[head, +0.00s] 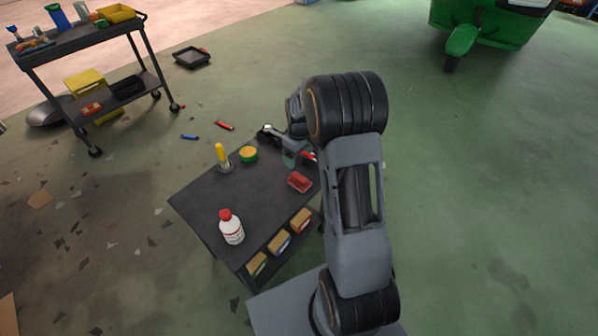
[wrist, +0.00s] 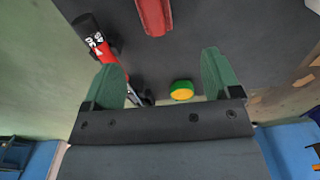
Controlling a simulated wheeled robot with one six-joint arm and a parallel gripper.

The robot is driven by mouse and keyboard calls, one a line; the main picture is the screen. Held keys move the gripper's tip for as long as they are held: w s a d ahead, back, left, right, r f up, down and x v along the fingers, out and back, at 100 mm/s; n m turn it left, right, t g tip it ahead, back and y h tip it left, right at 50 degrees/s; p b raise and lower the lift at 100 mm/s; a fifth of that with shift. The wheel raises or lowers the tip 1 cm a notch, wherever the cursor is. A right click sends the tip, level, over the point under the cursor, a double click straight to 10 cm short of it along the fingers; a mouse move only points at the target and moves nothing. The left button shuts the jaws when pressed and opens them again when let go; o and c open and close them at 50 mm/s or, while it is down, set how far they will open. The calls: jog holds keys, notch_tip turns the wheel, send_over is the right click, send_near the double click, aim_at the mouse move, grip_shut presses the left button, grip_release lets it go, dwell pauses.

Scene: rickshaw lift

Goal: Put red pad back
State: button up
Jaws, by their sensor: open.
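The red pad (head: 299,181) lies on the dark top of the small cart (head: 245,195), near its right edge. In the wrist view the red pad (wrist: 155,14) shows at the top edge, partly cut off, beyond the fingertips. My gripper (wrist: 162,75) is open with nothing between its green fingers. In the head view my gripper (head: 298,157) is over the far right corner of the cart, partly hidden by my arm, and apart from the pad.
A black-and-red item (wrist: 92,35) lies left of the pad in the wrist view.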

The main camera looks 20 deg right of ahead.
jog(key=s+a+r+m+t, duration=0.1)
jog(key=s+a+r, duration=0.2)
jog(key=s, duration=0.4)
jog(key=s+a+r+m+t, duration=0.1)
jog(key=s+a+r+m, duration=0.1)
jog(key=s+r, duration=0.4)
jog(key=s+a+r+m, duration=0.1)
jog(key=s+a+r, duration=0.3)
jog(key=s, duration=0.3)
jog(key=shift+s+a+r+m+t, duration=0.25)
jog(key=shift+s+a+m+t, duration=0.05)
jog(key=shift+a+m+t, duration=0.1)
